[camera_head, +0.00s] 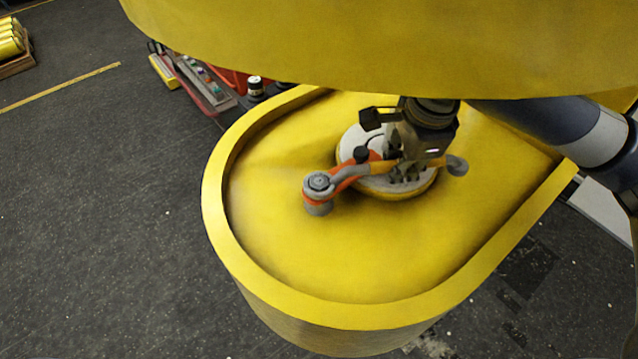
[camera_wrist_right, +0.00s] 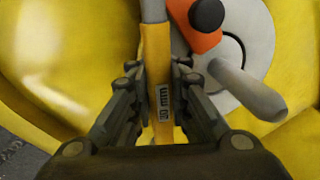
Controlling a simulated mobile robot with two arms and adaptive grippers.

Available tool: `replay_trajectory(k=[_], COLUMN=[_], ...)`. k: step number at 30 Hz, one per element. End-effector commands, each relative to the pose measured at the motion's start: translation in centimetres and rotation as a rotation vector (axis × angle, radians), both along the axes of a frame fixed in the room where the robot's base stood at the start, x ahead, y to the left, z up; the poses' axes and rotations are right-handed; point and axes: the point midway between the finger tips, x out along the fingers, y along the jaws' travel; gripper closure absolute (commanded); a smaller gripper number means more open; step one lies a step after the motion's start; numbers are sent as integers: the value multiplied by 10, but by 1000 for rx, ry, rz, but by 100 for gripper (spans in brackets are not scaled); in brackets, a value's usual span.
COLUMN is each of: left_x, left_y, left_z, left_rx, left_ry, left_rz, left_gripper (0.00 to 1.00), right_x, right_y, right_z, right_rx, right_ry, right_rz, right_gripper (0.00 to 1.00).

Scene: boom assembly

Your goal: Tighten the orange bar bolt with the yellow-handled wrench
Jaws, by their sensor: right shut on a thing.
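The yellow-handled wrench (camera_head: 379,167) lies across the recess of a large yellow boom part. My right gripper (camera_head: 407,172) is shut on its yellow handle (camera_wrist_right: 157,68), which carries a size label in the right wrist view. The wrench's grey head reaches left to a round grey bolt (camera_head: 318,182) and appears to be around it; the exact seating is not clear. The orange bar (camera_head: 343,182) runs beneath the wrench; it also shows in the right wrist view (camera_wrist_right: 199,42), with a black bolt (camera_wrist_right: 207,14) on it. My left gripper is not in view.
A pale round disc (camera_head: 353,143) sits behind the gripper, with a grey rod (camera_wrist_right: 247,90) over it. A raised yellow rim (camera_head: 216,205) surrounds the recess. A big yellow part (camera_head: 390,45) overhangs the top. Tools (camera_head: 200,80) lie at upper left; the floor left is mostly free.

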Motion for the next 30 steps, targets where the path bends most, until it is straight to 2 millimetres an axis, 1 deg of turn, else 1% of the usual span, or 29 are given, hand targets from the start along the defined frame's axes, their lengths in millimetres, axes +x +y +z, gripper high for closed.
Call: replay_trajectory(k=[12,21,30], left_x=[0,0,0], left_y=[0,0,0], left_z=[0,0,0], left_rx=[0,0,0], left_ry=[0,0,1], left_rz=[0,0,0], left_gripper=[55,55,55], right_x=[-1,-9,-9], right_y=[0,-1,-1], right_z=[1,1,1], right_rx=[2,2,2], right_ry=[-3,-3,-3], right_rz=[-16,-73,-76], right_gripper=[100,100,100])
